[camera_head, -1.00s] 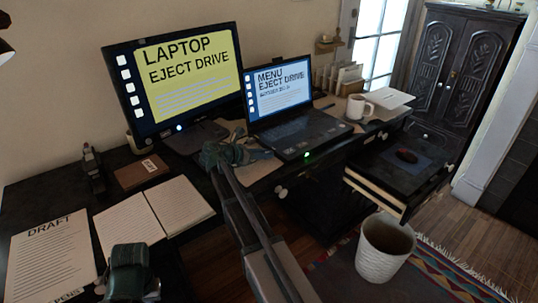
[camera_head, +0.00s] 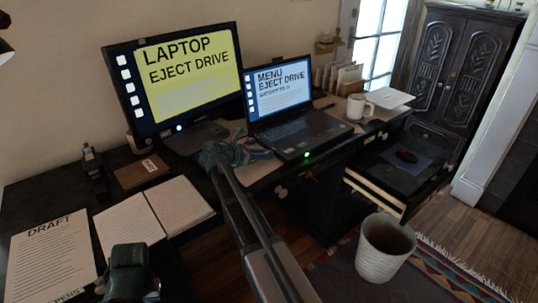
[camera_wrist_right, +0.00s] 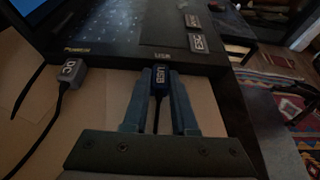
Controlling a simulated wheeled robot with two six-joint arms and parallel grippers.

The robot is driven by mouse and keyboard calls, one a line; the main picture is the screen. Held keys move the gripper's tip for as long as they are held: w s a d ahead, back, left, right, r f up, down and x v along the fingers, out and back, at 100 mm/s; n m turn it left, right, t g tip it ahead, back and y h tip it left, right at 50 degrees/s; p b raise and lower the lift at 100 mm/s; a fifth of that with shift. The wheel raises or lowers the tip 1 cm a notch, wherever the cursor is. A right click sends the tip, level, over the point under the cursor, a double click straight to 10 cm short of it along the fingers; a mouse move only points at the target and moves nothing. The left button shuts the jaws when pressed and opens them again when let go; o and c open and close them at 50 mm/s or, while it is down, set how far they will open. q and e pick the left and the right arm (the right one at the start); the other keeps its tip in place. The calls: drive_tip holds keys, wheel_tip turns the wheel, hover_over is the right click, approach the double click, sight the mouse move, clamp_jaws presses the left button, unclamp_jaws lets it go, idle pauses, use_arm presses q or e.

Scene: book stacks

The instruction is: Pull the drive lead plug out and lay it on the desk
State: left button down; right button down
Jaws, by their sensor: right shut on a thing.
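The laptop (camera_head: 297,130) stands open on the desk (camera_head: 60,185). My right gripper (camera_head: 262,152) is at its left front side. In the right wrist view, my right gripper (camera_wrist_right: 159,100) has its two blue fingers shut on a dark plug (camera_wrist_right: 160,78) marked USB, with a thin black lead running back between the fingers. The plug's front end is at the laptop's edge, by a printed USB label; I cannot tell whether it is seated in the port. My left gripper (camera_head: 128,272) is at the bottom left over the desk; its fingers are hidden.
A grey plug (camera_wrist_right: 70,72) with a black cable sits at the laptop edge to the left. A monitor (camera_head: 180,75), open notebook (camera_head: 155,215), draft sheet (camera_head: 50,250) and mug (camera_head: 358,106) are on the desk. An open drawer (camera_head: 400,175) and bin (camera_head: 385,248) stand right.

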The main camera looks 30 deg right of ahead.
drive_tip(key=shift+a, duration=0.2)
drive_tip(key=shift+s+a, duration=0.15)
drive_tip(key=shift+a, duration=1.25)
drive_tip(key=shift+s+a, duration=0.15)
drive_tip(key=shift+a, duration=1.25)
drive_tip(key=shift+a, duration=0.1)
